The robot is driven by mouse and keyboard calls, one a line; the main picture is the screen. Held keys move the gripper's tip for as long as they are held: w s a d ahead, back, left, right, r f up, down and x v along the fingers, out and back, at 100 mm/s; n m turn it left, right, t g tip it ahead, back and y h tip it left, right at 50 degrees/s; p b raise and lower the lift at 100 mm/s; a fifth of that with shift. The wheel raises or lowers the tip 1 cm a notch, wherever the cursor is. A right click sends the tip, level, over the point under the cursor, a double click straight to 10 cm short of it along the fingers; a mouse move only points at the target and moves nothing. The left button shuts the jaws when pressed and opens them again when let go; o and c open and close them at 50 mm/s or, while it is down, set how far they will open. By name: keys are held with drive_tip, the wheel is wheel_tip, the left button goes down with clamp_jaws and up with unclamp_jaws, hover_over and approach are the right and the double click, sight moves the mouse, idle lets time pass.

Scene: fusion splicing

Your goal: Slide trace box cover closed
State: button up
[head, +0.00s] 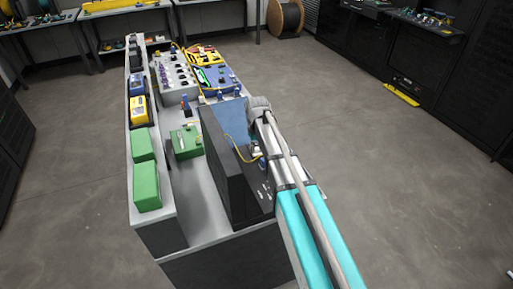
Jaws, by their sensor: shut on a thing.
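A tall dark case (222,170), which looks like the trace box, stands near the front right of the grey bench. My arm comes in from the lower right and runs along that side. My gripper (258,150) is small and partly hidden by my arm at the case's right side, beside a yellow cable (242,153). It is shut on what appears to be the trace box cover. The contact and how far the cover is slid cannot be made out.
Green boxes (146,186) stand on the bench's left ledge, with a yellow device (139,109) behind them. A smaller green box (186,142) stands left of the case. Trays of tools (212,78) fill the bench's far end. The floor (395,170) on the right is clear.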

clamp_jaws()
drive_tip(key=shift+w+a, duration=0.25)
drive_tip(key=shift+w, duration=0.55)
drive_tip(key=shift+w+a, duration=0.3)
drive_tip(key=shift+w, duration=0.5)
drive_tip(key=shift+w+a, duration=0.25)
drive_tip(key=shift+w, duration=0.55)
drive_tip(key=o, duration=0.9)
unclamp_jaws()
drive_tip(key=shift+s, duration=0.1)
